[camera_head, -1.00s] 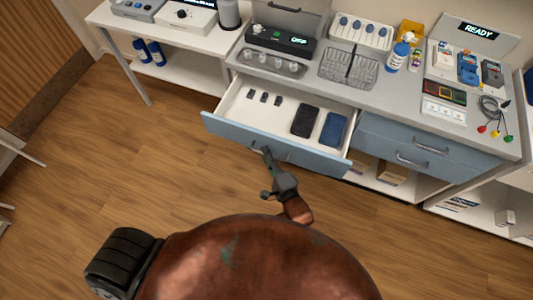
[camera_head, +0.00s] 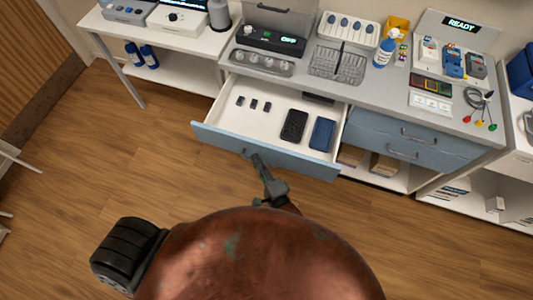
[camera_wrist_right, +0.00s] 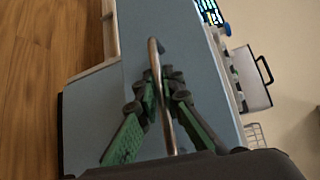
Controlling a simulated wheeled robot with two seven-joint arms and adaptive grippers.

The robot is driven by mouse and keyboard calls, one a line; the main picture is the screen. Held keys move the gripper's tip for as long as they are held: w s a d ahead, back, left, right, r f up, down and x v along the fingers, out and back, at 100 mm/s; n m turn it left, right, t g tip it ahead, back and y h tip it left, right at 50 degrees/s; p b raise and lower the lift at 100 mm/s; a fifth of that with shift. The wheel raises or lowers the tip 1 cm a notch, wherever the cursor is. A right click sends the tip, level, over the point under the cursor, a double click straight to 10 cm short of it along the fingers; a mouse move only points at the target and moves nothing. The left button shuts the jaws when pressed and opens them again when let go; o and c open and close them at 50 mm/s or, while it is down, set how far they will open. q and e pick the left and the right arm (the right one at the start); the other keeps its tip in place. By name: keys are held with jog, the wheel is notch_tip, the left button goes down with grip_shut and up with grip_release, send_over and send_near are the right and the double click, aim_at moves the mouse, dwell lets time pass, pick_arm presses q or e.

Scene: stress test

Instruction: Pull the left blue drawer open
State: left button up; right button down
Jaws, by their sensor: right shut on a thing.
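The left blue drawer (camera_head: 225,138) is pulled well out from under the grey counter, its white inside in view. My right gripper (camera_head: 252,159) is at the middle of the drawer's front. In the right wrist view, its green-padded fingers (camera_wrist_right: 163,90) are shut around the metal bar handle (camera_wrist_right: 153,50) of the blue front (camera_wrist_right: 90,110). In the head view the handle is mostly hidden by the gripper. My left gripper is not in view.
The drawer holds a black case (camera_head: 294,125), a blue case (camera_head: 322,134) and several small dark pieces. Shut blue drawers (camera_head: 405,140) are to the right. Devices, racks and a bottle (camera_head: 384,54) stand on the counter (camera_head: 390,95). Wooden floor (camera_head: 120,170) in front is clear.

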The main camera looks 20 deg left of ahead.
jog(key=shift+d, duration=0.1)
jog(key=c, duration=2.3)
grip_release()
jog(key=shift+c, duration=0.2)
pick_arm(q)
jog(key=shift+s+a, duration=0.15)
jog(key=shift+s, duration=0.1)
pick_arm(e)
jog(key=shift+s, duration=0.15)
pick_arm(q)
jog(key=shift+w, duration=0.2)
pick_arm(e)
jog(key=v, duration=1.1)
jog(key=shift+s+d, duration=0.25)
jog(key=shift+d, duration=0.05)
